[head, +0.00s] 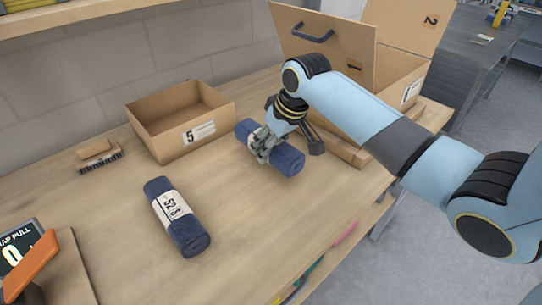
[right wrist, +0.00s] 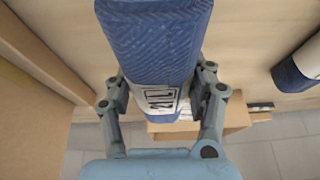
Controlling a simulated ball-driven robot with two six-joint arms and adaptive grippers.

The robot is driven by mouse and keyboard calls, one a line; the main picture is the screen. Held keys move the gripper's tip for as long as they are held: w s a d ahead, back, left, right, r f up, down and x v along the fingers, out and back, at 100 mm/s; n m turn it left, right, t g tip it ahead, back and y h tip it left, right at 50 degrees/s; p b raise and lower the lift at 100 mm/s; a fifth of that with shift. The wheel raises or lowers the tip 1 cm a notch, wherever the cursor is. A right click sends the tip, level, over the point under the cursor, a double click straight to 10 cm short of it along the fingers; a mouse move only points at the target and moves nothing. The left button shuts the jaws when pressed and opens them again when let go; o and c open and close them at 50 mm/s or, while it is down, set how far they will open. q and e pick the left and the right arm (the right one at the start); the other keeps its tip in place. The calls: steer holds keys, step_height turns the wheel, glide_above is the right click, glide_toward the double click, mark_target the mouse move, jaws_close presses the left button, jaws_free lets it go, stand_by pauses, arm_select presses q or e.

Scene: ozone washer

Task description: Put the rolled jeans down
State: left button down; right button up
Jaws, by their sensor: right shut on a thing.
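One pair of rolled jeans (head: 286,160), dark blue with a white paper band, is at the middle of the wooden table in the head view. My right gripper (head: 265,146) is shut around its middle from above. In the right wrist view the held roll (right wrist: 155,45) runs between the two fingers (right wrist: 160,95), with the white printed band between them. I cannot tell whether the roll touches the table. A second rolled jeans (head: 176,217) with a white band marked "52" lies on the table at the front left. My left gripper does not show.
An open cardboard box marked 5 (head: 182,143) stands left of the held roll. A larger box with raised flaps (head: 327,45) stands behind my right arm. A brush (head: 98,155) lies at the left. Bare tabletop lies between the two rolls.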

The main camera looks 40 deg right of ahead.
step_height(320, 180, down, 4)
steer(key=shift+r, duration=0.25)
steer(key=shift+f, duration=0.15)
steer(key=shift+f, duration=0.2)
steer(key=o, duration=1.5)
steer(key=v, duration=1.2)
steer(key=shift+r+p, duration=0.2)
steer(key=shift+p, duration=0.1)
